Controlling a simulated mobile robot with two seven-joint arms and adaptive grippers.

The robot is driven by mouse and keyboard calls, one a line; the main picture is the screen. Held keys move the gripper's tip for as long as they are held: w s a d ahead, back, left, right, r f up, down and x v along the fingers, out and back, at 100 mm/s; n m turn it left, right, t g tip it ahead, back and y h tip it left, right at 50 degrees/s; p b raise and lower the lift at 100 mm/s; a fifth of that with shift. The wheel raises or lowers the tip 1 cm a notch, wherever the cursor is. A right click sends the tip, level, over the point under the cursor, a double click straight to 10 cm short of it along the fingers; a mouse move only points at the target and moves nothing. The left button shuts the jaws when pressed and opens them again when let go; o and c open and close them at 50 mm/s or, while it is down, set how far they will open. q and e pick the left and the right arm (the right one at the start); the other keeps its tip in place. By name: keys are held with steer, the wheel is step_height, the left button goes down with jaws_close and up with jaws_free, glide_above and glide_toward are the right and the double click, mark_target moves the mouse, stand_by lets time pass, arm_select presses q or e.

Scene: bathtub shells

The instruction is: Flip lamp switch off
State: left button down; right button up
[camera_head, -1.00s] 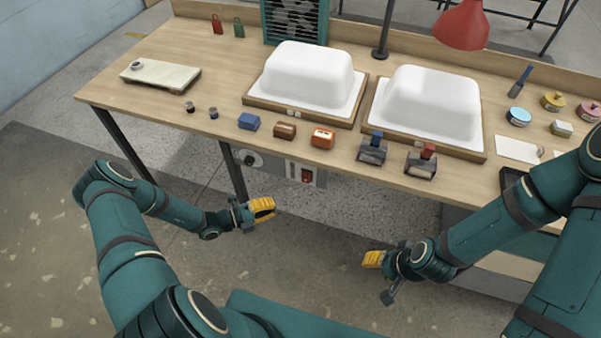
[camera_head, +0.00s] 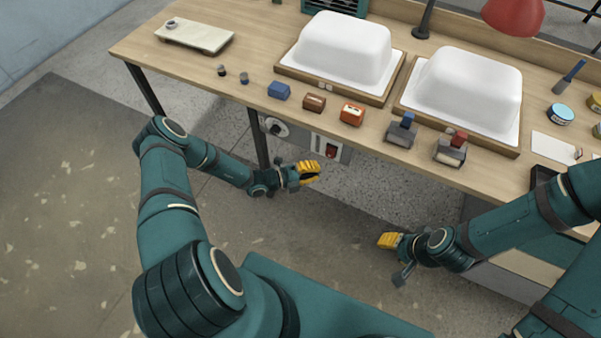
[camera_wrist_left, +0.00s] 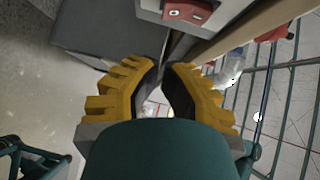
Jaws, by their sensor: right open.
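The lamp has a red shade (camera_head: 513,15) and a dark post (camera_head: 424,20) at the back right of the bench. Below the bench's front edge is a grey panel with a red switch (camera_head: 331,152); a red switch plate also shows at the top of the left wrist view (camera_wrist_left: 188,11). I cannot tell the switch position. My left gripper (camera_head: 314,171), with yellow fingers, is just in front of and below the panel, apart from it. In the left wrist view its fingers (camera_wrist_left: 166,70) are apart with nothing between them. My right gripper (camera_head: 383,241) is open, low in front of the bench.
The wooden bench (camera_head: 240,55) overhangs the panel. Two white tub shells (camera_head: 345,45) (camera_head: 466,85) stand on it, with small blocks and clamps (camera_head: 450,148) along its front edge. A round dial (camera_head: 275,127) is left of the switch. A bench leg (camera_head: 259,138) stands near my left gripper.

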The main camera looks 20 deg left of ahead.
mark_target(335, 157)
arm_select(q)
steer(key=shift+w+d+f+b, duration=0.1)
steer(key=shift+w+d, duration=0.15)
steer(key=shift+w, duration=0.6)
steer(key=shift+w+d+f+b, duration=0.1)
steer(key=shift+w+d+b, duration=0.1)
steer(key=shift+w, duration=0.7)
steer(key=shift+w+d+f+b, duration=0.1)
steer(key=shift+w+d, duration=0.15)
steer(key=shift+w, duration=0.6)
arm_select(e)
steer(key=shift+s+f, duration=0.15)
steer(key=shift+f, duration=0.25)
arm_select(q)
steer(key=w+f+m+t+h+b, duration=0.1)
steer(key=b, duration=0.3)
steer(key=shift+f+b, duration=0.1)
steer(key=shift+b, duration=0.25)
steer(key=shift+w+m+b, duration=0.2)
steer(key=shift+m+b, duration=0.1)
steer(key=shift+b, duration=0.25)
steer(key=shift+r, duration=0.2)
arm_select(e)
step_height(335, 157, down, 6)
steer(key=shift+r, duration=0.1)
arm_select(q)
steer(key=shift+w+a, duration=0.1)
